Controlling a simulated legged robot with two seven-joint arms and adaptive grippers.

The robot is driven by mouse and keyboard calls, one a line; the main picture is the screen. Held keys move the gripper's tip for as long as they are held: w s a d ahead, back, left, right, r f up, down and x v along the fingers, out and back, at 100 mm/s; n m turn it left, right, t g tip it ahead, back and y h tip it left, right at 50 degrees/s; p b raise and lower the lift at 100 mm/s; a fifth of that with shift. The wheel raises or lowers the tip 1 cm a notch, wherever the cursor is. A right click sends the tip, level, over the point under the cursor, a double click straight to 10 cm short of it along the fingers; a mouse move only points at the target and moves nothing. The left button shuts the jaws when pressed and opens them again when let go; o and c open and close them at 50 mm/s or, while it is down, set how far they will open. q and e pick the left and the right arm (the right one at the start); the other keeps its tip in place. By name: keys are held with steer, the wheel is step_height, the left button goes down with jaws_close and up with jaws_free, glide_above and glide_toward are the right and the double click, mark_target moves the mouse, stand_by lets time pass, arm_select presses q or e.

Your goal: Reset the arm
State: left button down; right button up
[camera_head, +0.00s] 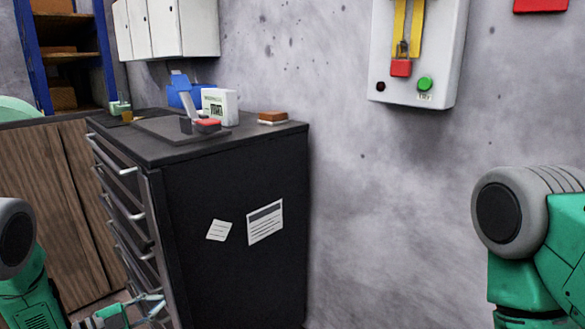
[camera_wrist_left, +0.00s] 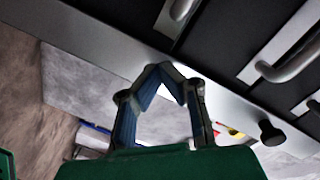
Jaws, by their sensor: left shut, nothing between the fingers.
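My left gripper (camera_head: 150,305) shows at the bottom of the head view, low beside the front of the black drawer cabinet (camera_head: 240,220). In the left wrist view its two blue-grey fingers (camera_wrist_left: 163,70) meet at the tips, shut and empty. Drawer handles (camera_wrist_left: 292,60) show just beyond them in that view; I cannot tell whether the fingers touch the cabinet. My green left arm (camera_head: 32,290) comes in at the lower left. My green right arm (camera_head: 535,255) is bent at the right edge, and its gripper is out of view.
On the cabinet top lie a dark tray, a white box (camera_head: 220,106), a blue item and a brown block (camera_head: 272,116). Wooden doors (camera_head: 60,200) stand left. The space before the wall looks clear.

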arm_select(q)
steer(key=s+d+f+n+y, duration=0.4)
steer(key=s+f+n+y, duration=0.1)
steer(key=s+f+n, duration=0.15)
steer(key=s+f+n+g+y, duration=0.2)
steer(key=s+f+n+g, duration=0.2)
steer(key=s, duration=0.7)
steer(key=s+f+n+g+y, duration=0.3)
steer(key=s+n+g, duration=0.15)
steer(key=s, duration=0.55)
steer(key=s+r+n+g+y, duration=0.1)
steer(key=s+r+n+g, duration=0.15)
steer(key=s, duration=0.95)
step_height(320, 180, up, 14)
steer(key=p, duration=1.4)
steer(key=shift+w+d+f+g+y, duration=0.15)
steer(key=shift+w+f+g+y, duration=0.05)
steer(key=shift+w+g+y, duration=0.1)
arm_select(e)
step_height(320, 180, up, 14)
arm_select(q)
steer(key=shift+a+f+n, duration=0.1)
steer(key=shift+a+n, duration=0.1)
steer(key=shift+n, duration=0.05)
arm_select(e)
steer(key=shift+a, duration=0.15)
arm_select(q)
steer(key=shift+d, duration=0.1)
